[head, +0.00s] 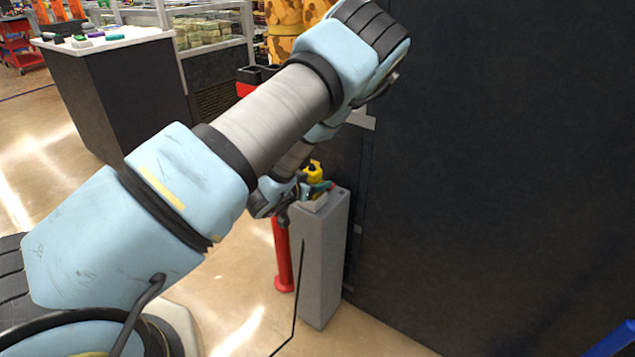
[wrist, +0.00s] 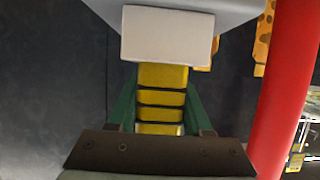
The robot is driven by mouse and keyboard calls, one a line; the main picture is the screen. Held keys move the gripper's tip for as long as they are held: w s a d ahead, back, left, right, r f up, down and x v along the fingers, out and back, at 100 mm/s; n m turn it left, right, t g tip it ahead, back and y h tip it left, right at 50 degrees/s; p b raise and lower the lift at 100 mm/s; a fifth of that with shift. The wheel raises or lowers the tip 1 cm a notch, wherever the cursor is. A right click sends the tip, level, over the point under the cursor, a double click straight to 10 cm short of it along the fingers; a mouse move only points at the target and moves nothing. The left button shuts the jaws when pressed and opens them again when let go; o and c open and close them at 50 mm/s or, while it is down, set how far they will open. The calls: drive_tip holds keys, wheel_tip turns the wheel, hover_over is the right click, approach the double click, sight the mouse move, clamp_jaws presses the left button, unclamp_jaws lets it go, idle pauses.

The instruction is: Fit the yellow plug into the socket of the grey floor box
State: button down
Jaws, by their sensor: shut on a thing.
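The grey floor box (head: 322,262) stands upright as a tall column beside the dark wall in the head view. A pale block (wrist: 167,36) fills the top middle of the wrist view, in front of a grey surface; it looks like the socket part of the box. My gripper (head: 312,190) is at the top of the box. Its green fingers are shut on the ribbed yellow plug (wrist: 162,100), which also shows in the head view (head: 314,169). The plug's far end meets the pale block's edge in the picture. The socket opening is hidden, so I cannot tell whether the plug is inside.
A red post (head: 282,258) stands close to the left of the box; it also fills the right of the wrist view (wrist: 288,85). A large dark wall (head: 480,150) is right of the box. A dark counter with a white top (head: 115,40) stands behind left. Open floor lies between.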

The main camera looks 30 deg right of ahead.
drive_tip(key=shift+c, duration=1.6)
unclamp_jaws()
drive_tip(key=shift+f, duration=0.1)
